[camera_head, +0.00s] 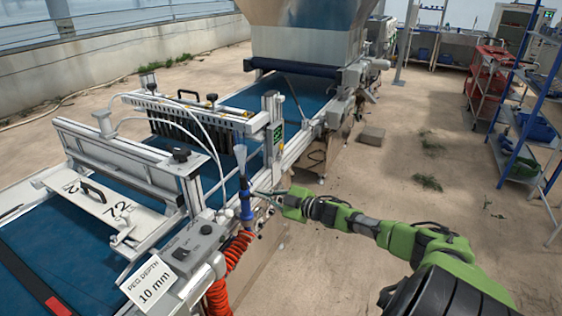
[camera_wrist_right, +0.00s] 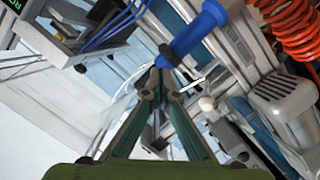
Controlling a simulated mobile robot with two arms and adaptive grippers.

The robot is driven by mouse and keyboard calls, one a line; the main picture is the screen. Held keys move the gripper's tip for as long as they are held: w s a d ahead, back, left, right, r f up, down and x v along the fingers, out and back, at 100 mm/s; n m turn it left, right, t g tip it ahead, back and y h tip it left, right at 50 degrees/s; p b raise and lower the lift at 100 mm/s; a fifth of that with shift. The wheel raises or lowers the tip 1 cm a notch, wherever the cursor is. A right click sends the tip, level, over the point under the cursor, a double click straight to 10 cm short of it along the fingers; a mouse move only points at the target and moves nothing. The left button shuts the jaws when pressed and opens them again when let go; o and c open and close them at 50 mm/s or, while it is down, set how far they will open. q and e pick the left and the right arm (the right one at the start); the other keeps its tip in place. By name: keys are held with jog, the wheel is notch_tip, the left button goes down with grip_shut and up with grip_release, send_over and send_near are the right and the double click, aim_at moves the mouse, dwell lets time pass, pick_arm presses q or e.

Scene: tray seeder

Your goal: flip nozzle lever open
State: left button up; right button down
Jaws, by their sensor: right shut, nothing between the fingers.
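The blue nozzle (camera_head: 245,203) stands upright at the right side of the seeder, with a pale flared tip on top. In the right wrist view the blue nozzle body (camera_wrist_right: 192,38) runs diagonally just beyond my fingertips. A small dark part (camera_wrist_right: 169,55) sticks out at its lower end; I cannot tell whether this is the lever. My right gripper (camera_head: 257,193) comes in from the right, with its fingertips close beside the nozzle. In the right wrist view the right gripper (camera_wrist_right: 161,83) is shut and empty. Whether it touches the nozzle is unclear. My left gripper is out of view.
An orange coiled hose (camera_head: 231,262) hangs below the nozzle. A grey control box (camera_head: 200,240) and a "PEG DEPTH 10 mm" card (camera_head: 153,283) are left of it. The seeder's side rail (camera_head: 300,142) runs behind.

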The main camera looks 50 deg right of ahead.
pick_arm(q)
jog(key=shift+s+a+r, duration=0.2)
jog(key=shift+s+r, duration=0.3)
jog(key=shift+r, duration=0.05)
pick_arm(e)
jog(key=d+r+v, duration=0.1)
jog(key=d+v, duration=0.1)
jog(key=v, duration=0.8)
jog(key=shift+r, duration=0.2)
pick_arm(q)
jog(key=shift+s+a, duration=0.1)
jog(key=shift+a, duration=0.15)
pick_arm(e)
jog(key=shift+d, duration=0.1)
